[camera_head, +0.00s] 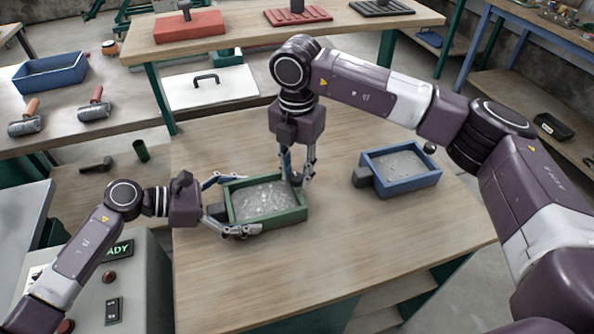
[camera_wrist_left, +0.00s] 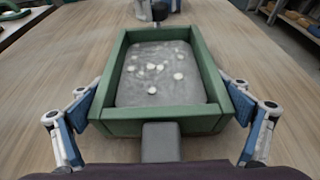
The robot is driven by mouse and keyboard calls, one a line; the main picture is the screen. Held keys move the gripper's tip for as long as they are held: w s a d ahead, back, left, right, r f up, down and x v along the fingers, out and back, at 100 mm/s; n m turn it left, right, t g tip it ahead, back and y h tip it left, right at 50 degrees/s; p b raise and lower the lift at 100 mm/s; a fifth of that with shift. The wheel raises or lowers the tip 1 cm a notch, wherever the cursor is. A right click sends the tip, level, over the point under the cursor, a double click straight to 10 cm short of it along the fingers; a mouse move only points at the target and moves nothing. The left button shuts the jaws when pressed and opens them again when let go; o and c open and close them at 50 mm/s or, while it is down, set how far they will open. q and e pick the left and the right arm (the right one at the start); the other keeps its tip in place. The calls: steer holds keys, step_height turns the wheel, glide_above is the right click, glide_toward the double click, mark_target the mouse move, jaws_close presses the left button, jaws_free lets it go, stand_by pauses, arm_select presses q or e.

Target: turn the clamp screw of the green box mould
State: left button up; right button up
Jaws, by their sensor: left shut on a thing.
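The green box mould (camera_head: 269,219) stands on the wooden table with speckled grey material inside. In the left wrist view its green walls (camera_wrist_left: 117,68) frame a grey fill with several pale round spots. My left gripper (camera_head: 230,207) is shut on the mould, one finger along each long side. My right gripper (camera_head: 297,180) points down at the mould's right end, with its fingers around the clamp screw's place. The dark round knob of the clamp screw (camera_wrist_left: 160,10) shows at the far end in the left wrist view. Whether the right fingers touch it is unclear.
A blue box mould (camera_head: 399,169) with grey fill and a dark round knob stands to the right on the same table (camera_head: 330,262). The table's front is clear. A white board with a handle (camera_head: 206,86), rollers and a blue tray (camera_head: 50,72) lie further back.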

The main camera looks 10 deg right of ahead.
mark_target(297, 177)
steer(key=shift+o, duration=1.3)
step_height(297, 177, up, 12)
arm_select(q)
steer(key=o, duration=1.8)
steer(key=shift+c, duration=0.2)
steer(key=shift+a, duration=0.15)
steer(key=v, duration=1.1)
steer(key=shift+a+r, duration=0.1)
steer(key=shift+a, duration=0.25)
steer(key=shift+r, duration=0.1)
